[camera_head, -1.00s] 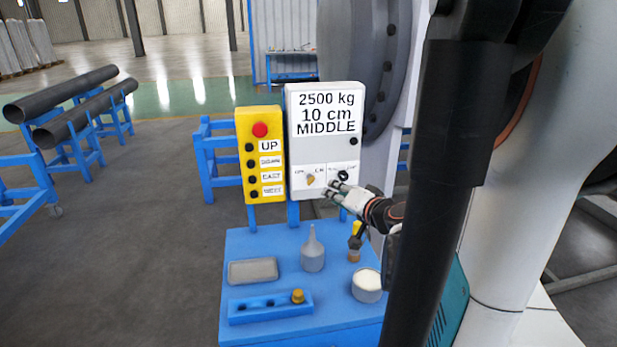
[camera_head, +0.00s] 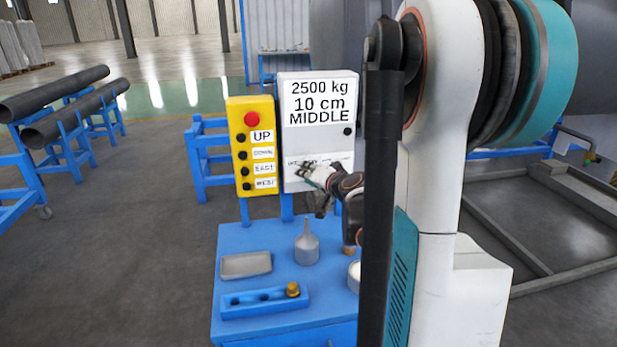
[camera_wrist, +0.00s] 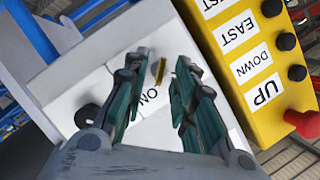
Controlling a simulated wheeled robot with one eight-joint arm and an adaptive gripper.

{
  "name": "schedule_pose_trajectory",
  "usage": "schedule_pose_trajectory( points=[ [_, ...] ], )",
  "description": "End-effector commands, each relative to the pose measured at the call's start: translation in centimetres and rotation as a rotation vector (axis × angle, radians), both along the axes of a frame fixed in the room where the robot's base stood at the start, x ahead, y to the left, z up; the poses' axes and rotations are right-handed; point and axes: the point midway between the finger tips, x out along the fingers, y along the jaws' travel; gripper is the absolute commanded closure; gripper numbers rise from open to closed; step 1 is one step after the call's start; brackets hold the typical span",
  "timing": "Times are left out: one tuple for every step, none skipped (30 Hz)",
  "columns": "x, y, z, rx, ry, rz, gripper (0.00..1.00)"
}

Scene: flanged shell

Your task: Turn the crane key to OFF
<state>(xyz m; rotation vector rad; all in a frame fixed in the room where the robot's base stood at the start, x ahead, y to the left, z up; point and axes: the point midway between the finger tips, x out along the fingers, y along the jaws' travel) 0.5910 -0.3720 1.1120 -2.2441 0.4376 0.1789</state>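The white control box (camera_head: 318,142) bears the sign "2500 kg, 10 cm, MIDDLE". My gripper (camera_head: 303,170) is at its lower front and covers the key in the head view. In the wrist view the small brass-coloured key (camera_wrist: 160,71) stands between the fingertips of my gripper (camera_wrist: 164,62). The fingers are apart, with gaps on both sides of the key; the left one is closer. An "ON" label (camera_wrist: 151,95) shows beside the key. I cannot see the OFF label clearly, nor tell the key's setting.
The yellow button box (camera_head: 252,150) with a red button stands close to the left of the control box. A blue table (camera_head: 245,238) below holds a grey bottle (camera_head: 307,246), a tray and a blue block. A black knob (camera_wrist: 88,115) sits on the control box.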

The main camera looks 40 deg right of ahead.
Motion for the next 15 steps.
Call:
schedule_pose_trajectory(
  points=[
    [0.16, -0.01, -0.06, 0.000, 0.000, 0.000, 0.75],
    [0.21, -0.03, -0.06, 0.000, 0.000, 0.000, 0.75],
    [0.24, -0.04, -0.06, 0.000, 0.000, 0.000, 0.75],
    [0.24, -0.04, -0.05, 0.000, 0.000, 0.000, 0.75],
    [0.24, -0.04, -0.05, 0.000, 0.000, 0.000, 0.75],
    [0.23, -0.05, -0.04, 0.000, 0.000, 0.000, 0.75],
    [0.22, -0.05, -0.03, 0.000, 0.000, 0.000, 0.75],
    [0.22, -0.05, -0.03, 0.000, 0.000, 0.000, 0.75],
    [0.22, -0.04, -0.03, 0.000, 0.000, 0.000, 0.75],
    [0.21, -0.05, -0.04, 0.000, 0.000, 0.000, 0.82],
    [0.21, -0.06, -0.03, 0.000, 0.000, 0.000, 0.89],
    [0.21, -0.06, -0.03, 0.000, 0.000, 0.000, 0.98],
    [0.20, -0.06, -0.03, 0.000, 0.000, 0.000, 1.00],
    [0.20, -0.06, -0.03, 0.000, 0.000, 0.000, 1.00],
    [0.20, -0.06, -0.03, 0.000, 0.000, 0.000, 1.00]
  ],
)
